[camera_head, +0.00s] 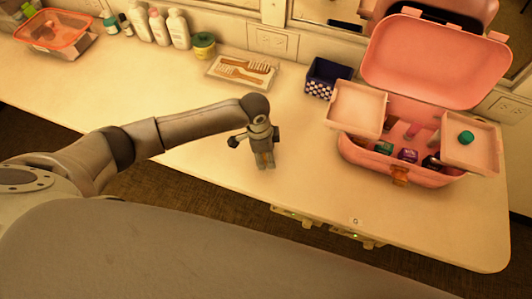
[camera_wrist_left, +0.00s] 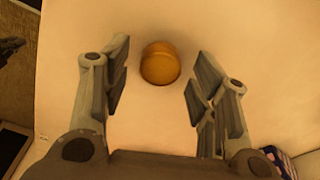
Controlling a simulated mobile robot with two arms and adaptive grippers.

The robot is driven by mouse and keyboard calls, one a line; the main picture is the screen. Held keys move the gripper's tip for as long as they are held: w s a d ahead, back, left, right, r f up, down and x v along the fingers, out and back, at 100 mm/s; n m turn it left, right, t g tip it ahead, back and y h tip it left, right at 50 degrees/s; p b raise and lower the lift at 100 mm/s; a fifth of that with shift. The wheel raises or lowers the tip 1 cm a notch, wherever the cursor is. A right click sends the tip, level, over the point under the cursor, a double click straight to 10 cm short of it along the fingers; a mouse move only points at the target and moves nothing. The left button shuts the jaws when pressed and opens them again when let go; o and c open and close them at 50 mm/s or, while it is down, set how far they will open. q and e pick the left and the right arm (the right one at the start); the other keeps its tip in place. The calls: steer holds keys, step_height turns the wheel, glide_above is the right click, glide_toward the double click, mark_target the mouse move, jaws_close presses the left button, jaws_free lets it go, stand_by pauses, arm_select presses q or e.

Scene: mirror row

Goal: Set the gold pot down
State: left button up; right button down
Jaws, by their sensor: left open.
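The gold pot (camera_wrist_left: 160,64) is a small round gold-brown piece seen from above in the left wrist view, against the pale counter. It is between the spread fingertips of my left gripper (camera_wrist_left: 161,52), with a gap on each side. The gripper is open and touches neither side of it. In the head view my left gripper (camera_head: 265,160) points down over the front part of the counter (camera_head: 215,160), and the pot is hidden there. My right gripper is not in view.
An open pink case (camera_head: 430,62) with side trays and small bottles stands at the right. A navy patterned box (camera_head: 326,77), a comb set (camera_head: 242,70), a green-yellow jar (camera_head: 203,45), white bottles (camera_head: 178,28) and a red basket (camera_head: 52,32) line the back. The counter around my gripper is clear.

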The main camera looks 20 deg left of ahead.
arm_select(q)
step_height(320, 180, up, 11)
steer(key=a, duration=0.1)
steer(key=shift+s+a+r+b, duration=0.15)
steer(key=shift+s+r+b, duration=0.1)
steer(key=shift+b, duration=0.15)
steer(key=shift+f, duration=0.1)
